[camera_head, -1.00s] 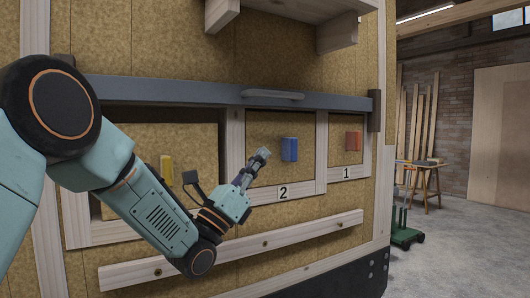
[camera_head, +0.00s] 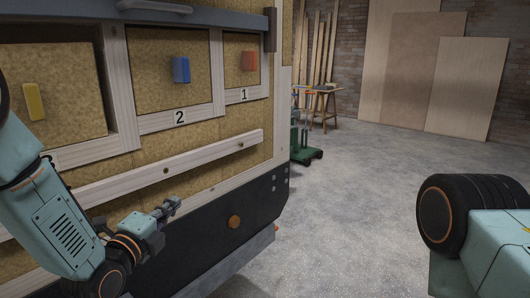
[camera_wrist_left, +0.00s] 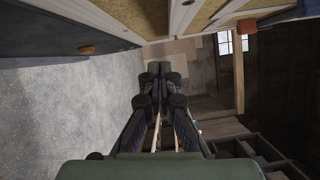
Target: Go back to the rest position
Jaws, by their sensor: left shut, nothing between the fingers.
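My left gripper (camera_head: 171,208) is in the lower left of the head view, in front of the trailer's lower wall and below the wooden rail. It is shut and holds nothing. In the left wrist view its fingers (camera_wrist_left: 165,72) are together in the middle. My right arm (camera_head: 480,230) shows at the lower right of the head view; its gripper is out of view.
The trailer wall has niches with a yellow block (camera_head: 34,102), a blue block (camera_head: 181,70) and a red block (camera_head: 249,61). The wooden rail (camera_head: 160,170) juts out below them. A green cart (camera_head: 305,150) stands behind the trailer. The concrete floor (camera_head: 350,200) is clear.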

